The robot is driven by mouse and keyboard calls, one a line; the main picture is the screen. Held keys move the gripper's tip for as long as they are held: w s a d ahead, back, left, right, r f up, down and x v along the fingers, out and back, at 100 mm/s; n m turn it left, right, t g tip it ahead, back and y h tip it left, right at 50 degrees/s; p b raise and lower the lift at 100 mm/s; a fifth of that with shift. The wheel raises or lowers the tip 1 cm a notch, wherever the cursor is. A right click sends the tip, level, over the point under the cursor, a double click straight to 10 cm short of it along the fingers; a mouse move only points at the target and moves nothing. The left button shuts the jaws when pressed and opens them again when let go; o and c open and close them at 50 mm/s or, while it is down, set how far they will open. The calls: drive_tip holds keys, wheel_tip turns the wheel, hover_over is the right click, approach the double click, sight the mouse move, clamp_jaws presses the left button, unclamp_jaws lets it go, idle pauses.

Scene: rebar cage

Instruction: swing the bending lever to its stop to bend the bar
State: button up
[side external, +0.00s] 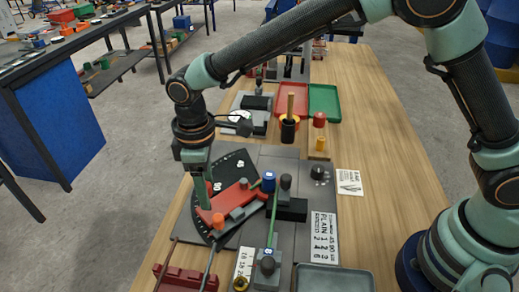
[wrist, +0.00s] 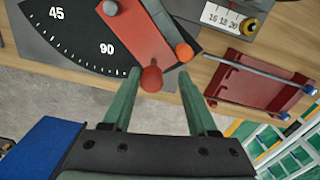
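The red bending lever (side external: 242,197) lies over the black angle plate (side external: 232,172). In the wrist view the lever (wrist: 140,35) is beside the 90 mark, and its red ball knob (wrist: 151,79) points toward me. My gripper (wrist: 158,75) is open, with one green finger on each side of the knob and visible gaps beside it. In the side view my gripper (side external: 205,207) points down at the lever's outer end, and its fingers partly hide that end. The green bar (side external: 273,220) runs by the blue-topped post (side external: 269,182); I cannot tell whether it is bent.
An orange post (wrist: 184,52) stands close to the lever's right side. A dark red rack (wrist: 260,85) with a grey rod is to the right. A grey tray (side external: 335,279) is at the front. Red (side external: 292,99) and green (side external: 325,101) trays lie at the back.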

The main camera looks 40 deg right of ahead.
drive_tip(key=shift+o, duration=0.5)
drive_tip(key=shift+s+f, duration=0.1)
drive_tip(key=shift+r, duration=0.45)
wheel_tip(320, 180, up, 11)
drive_tip(key=shift+r, duration=0.15)
drive_tip(key=w+f+n, duration=0.3)
drive_tip(key=w+f, duration=0.1)
drive_tip(key=f, duration=0.7)
drive_tip(key=shift+d+f, duration=0.15)
drive_tip(key=shift+d, duration=0.3)
